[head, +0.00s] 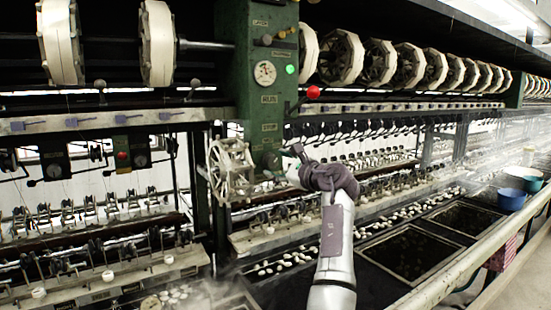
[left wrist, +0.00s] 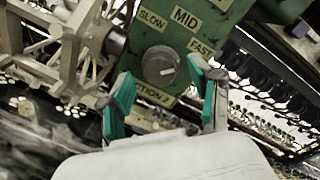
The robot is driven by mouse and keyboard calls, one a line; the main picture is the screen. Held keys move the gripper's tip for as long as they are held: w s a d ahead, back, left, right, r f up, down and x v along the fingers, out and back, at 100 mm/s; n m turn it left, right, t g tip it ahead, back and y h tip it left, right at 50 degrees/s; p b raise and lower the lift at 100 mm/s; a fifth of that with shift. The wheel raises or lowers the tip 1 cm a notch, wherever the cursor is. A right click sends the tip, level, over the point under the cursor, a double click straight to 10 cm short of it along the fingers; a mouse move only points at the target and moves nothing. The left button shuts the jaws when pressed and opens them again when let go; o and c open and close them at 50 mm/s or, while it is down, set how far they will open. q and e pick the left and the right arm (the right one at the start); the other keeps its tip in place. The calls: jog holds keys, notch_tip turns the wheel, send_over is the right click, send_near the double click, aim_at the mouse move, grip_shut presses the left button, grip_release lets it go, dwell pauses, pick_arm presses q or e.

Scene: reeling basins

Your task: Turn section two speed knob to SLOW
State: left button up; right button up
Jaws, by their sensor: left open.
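The section two speed knob (left wrist: 160,67) is a round grey dial on a green panel (left wrist: 217,20) in the left wrist view. SLOW, MID and FAST labels sit around it, with a partly hidden SECTION 2 label below. Its pale mark points to the right in the picture, on the FAST side. My left gripper (left wrist: 162,75) is open, its two green-padded fingers on either side of the knob in the picture. I cannot tell if they touch it. In the head view my left gripper (head: 298,158) is at the lower part of the green post (head: 268,95). My right gripper is not in view.
A pale spoked reel (head: 230,168) stands just left of the knob. A red ball-tipped lever (head: 312,93) sticks out above my gripper. Dark basins (head: 412,252) and a long rail (head: 470,255) lie at the right, with blue bowls (head: 511,199) beyond.

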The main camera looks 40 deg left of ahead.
pick_arm(q)
jog(key=shift+w+a, duration=0.15)
jog(key=shift+a, duration=0.55)
jog(key=c, duration=1.2)
jog(key=shift+o, duration=0.2)
